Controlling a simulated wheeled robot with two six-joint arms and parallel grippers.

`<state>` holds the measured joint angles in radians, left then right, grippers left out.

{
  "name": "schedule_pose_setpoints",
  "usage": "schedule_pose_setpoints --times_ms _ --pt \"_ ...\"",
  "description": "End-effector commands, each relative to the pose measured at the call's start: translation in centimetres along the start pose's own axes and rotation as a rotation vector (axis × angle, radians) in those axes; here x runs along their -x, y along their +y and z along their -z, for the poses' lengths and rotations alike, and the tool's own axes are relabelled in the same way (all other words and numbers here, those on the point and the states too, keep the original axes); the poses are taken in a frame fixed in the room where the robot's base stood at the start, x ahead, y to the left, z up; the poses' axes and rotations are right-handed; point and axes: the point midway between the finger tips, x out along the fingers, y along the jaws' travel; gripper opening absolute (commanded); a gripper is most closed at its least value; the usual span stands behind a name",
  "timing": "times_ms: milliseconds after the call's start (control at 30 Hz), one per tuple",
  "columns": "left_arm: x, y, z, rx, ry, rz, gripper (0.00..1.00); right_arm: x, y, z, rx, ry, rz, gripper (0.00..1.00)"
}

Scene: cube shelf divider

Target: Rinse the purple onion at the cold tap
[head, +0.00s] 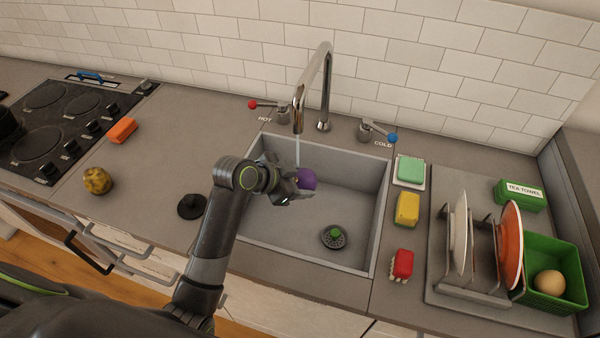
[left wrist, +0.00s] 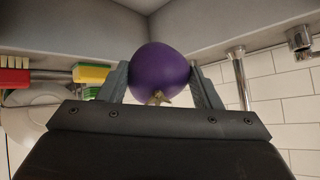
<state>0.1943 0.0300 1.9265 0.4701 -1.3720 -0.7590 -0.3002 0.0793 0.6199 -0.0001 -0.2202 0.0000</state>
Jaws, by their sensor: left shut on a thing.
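The purple onion (head: 307,179) is in my left gripper (head: 298,183), over the sink basin (head: 345,200) beneath the spout. In the left wrist view the onion (left wrist: 160,70) sits between the two fingers, its stem end toward the palm. A thin stream of water (head: 297,152) falls from the tap spout (head: 298,120) toward the onion and gripper; whether it strikes the onion is hard to tell. The cold handle (head: 378,132) has a blue knob and stands right of the spout. The hot handle (head: 270,106) has a red knob, on the left. My right gripper is not in view.
Right of the sink are a green block (head: 411,170), a yellow sponge (head: 407,208) and a red brush (head: 402,264), then a plate rack (head: 470,280). A black plug (head: 191,206) lies left of it.

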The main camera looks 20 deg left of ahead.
Motion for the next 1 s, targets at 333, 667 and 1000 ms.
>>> schedule_pose_setpoints --times_ms 333,667,1000 --pt "1.7 2.3 -0.7 0.002 0.002 -0.001 0.33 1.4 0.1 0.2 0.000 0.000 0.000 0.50" --pt "3.2 4.3 -1.4 0.003 0.002 -0.001 0.33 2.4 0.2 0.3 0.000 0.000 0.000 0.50" --pt "3.7 5.1 -1.8 0.001 0.002 0.001 0.33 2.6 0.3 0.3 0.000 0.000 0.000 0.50"
